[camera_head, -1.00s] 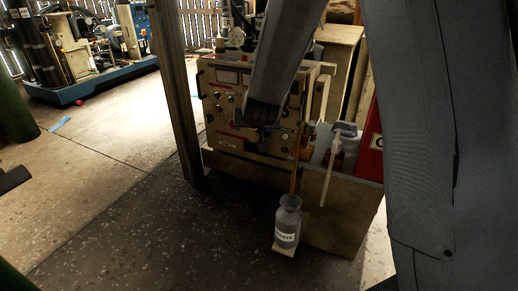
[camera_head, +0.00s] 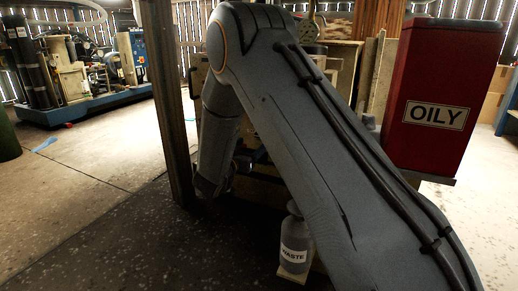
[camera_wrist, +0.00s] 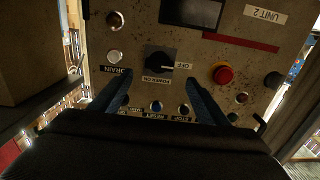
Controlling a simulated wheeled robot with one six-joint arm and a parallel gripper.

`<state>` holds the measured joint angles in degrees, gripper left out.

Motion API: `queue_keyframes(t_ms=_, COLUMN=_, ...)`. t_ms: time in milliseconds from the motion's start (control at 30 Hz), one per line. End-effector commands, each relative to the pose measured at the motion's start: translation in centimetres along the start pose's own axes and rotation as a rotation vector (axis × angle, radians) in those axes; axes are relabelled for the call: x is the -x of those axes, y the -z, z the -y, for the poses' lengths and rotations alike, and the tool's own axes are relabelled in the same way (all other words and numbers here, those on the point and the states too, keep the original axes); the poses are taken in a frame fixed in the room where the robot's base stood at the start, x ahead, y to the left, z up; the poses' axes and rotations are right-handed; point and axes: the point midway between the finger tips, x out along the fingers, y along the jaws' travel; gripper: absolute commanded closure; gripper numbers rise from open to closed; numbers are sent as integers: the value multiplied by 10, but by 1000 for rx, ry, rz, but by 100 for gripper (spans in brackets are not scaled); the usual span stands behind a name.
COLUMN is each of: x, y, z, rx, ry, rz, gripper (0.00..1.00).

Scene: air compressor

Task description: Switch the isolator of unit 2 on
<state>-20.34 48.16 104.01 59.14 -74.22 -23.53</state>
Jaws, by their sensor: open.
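The unit's control panel (camera_wrist: 225,50) fills the upper wrist view, with a "UNIT 2" label (camera_wrist: 265,14). The isolator is a black rotary knob (camera_wrist: 159,60) between the "OFF" and "POWER ON" labels. Its pale mark appears to point right, towards "OFF". My gripper (camera_wrist: 157,76) is open, its two dark blue fingers spread to the left and right below the knob. The jaws look empty, and I see no contact with the knob. In the head view my arm hides most of the panel and the knob.
A red emergency button (camera_wrist: 222,73) lies right of the knob, with small buttons along the panel's lower edge. A post (camera_head: 165,100) stands left of my arm. A waste bottle (camera_head: 294,245) and red OILY bin (camera_head: 437,95) are nearby.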

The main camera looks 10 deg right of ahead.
Motion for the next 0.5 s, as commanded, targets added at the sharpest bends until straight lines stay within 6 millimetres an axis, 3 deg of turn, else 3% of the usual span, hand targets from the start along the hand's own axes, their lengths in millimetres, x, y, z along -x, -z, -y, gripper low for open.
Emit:
queue_keyframes(t_ms=167, x=-11, y=-4, z=0, rx=0, ry=-14, rz=-13, gripper=31)
queue_keyframes(t_ms=500, x=-61, y=-4, z=-1, rx=-1, ry=-14, rz=-12, gripper=31)
